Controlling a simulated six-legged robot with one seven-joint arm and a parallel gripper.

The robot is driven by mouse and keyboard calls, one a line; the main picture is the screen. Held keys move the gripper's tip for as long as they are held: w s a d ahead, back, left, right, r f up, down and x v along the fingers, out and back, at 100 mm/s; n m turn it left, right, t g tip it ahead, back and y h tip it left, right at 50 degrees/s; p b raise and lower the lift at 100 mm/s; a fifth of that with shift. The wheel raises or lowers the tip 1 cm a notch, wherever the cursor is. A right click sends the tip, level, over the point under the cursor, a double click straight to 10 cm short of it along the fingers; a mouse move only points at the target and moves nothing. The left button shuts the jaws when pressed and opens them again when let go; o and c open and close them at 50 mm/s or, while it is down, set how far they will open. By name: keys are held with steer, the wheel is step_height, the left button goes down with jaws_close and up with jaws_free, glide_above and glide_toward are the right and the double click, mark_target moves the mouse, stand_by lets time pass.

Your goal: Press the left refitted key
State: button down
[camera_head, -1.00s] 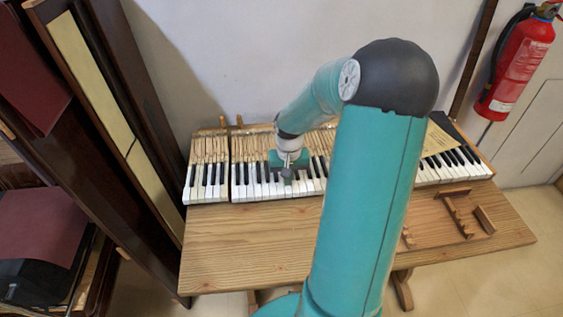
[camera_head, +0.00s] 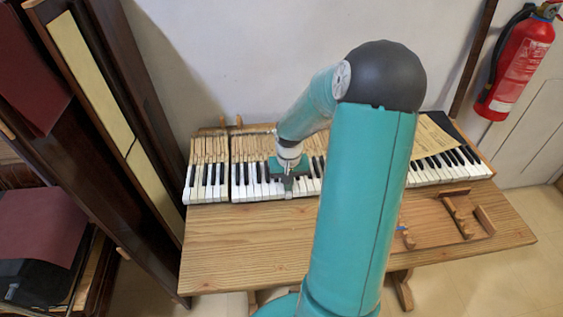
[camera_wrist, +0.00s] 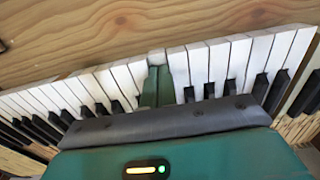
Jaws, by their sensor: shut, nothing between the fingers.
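The row of piano keys (camera_head: 247,192) lies along the back of a wooden table. My gripper (camera_head: 288,188) is over the white keys in the left half of the row, near their front ends. In the wrist view its green fingers (camera_wrist: 156,86) are together, empty, and lie along one white key (camera_wrist: 157,58). That key's front end looks greyer than its neighbours and sticks out slightly. The fingers cover most of it, so I cannot tell whether they touch it or whether it is pushed down. I cannot tell other refitted keys apart.
Bare tabletop (camera_head: 240,245) lies in front of the keys. Small wooden parts (camera_head: 458,215) lie at the right of the table. A dark wooden panel (camera_head: 125,130) stands to the left. A red fire extinguisher (camera_head: 517,62) hangs on the wall at right.

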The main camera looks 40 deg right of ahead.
steer(key=shift+r, duration=0.1)
step_height(320, 180, up, 9)
stand_by(1.0)
stand_by(1.1)
